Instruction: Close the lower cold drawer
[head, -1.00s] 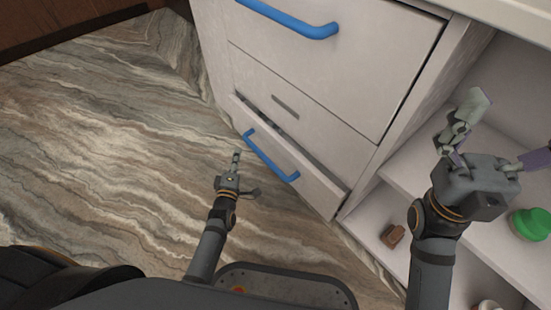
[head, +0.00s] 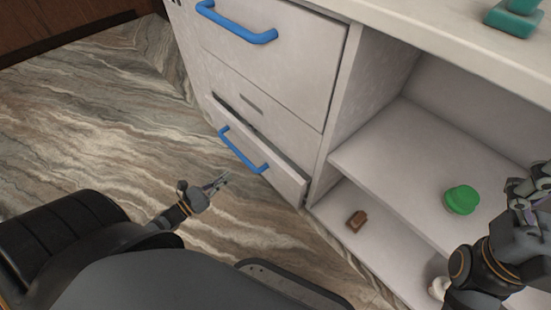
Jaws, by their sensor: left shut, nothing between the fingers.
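The lower cold drawer (head: 285,178) is at the bottom of the pale cabinet, in the middle of the head view. Its front stands out a little from the cabinet, with a dark gap along its top edge. It has a blue bar handle (head: 243,150). My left gripper (head: 221,181) is shut and empty. It shows over the floor just in front of the drawer, below the handle in the picture and apart from it. My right gripper (head: 531,195) is at the right edge, in front of the open shelves, partly cut off; its jaw state is unclear.
Above is an upper drawer (head: 262,70) that looks shut, with a blue handle (head: 236,24). Open shelves to the right hold a green round item (head: 461,199) and a small brown block (head: 356,220). A teal object (head: 514,17) stands on the counter. The marbled floor (head: 90,120) at left is clear.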

